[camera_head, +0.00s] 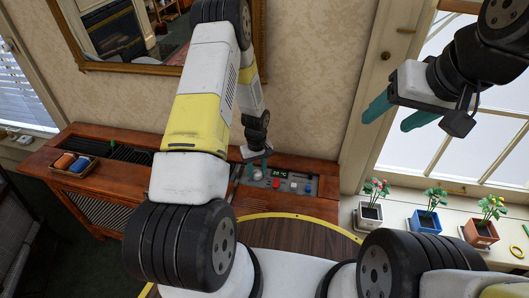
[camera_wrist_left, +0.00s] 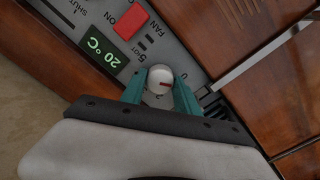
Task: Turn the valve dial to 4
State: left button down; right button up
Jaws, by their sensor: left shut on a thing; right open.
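The valve dial (camera_wrist_left: 160,77) is a round white knob with a short red mark, on a grey control panel (camera_wrist_left: 185,55). My left gripper (camera_wrist_left: 160,91) is shut on it in the left wrist view, one teal finger on each side. The red mark lies nearly level in that view. The numbers around the dial are mostly hidden or too small to read. In the head view my left gripper (camera_head: 254,168) reaches down to the left part of the panel. My right gripper (camera_head: 392,115) is open and empty, high in front of the window door.
The panel also has a green 20 °C display (camera_wrist_left: 102,50) and a red ON button (camera_wrist_left: 131,21). The wooden cabinet (camera_head: 120,180) carries a tray (camera_head: 88,168) of rolled cloths at left. Several potted plants stand on the right sill, including a blue pot (camera_head: 425,221).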

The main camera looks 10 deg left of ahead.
pick_arm(q)
jog(key=m, duration=0.4)
jog(key=shift+m, duration=0.3)
jog(key=m, duration=0.4)
jog(key=shift+m, duration=0.3)
jog(key=m, duration=0.4)
jog(key=shift+m, duration=0.3)
jog(key=m, duration=1.2)
jog(key=shift+m, duration=0.3)
jog(key=m, duration=0.3)
jog(key=shift+m, duration=2.2)
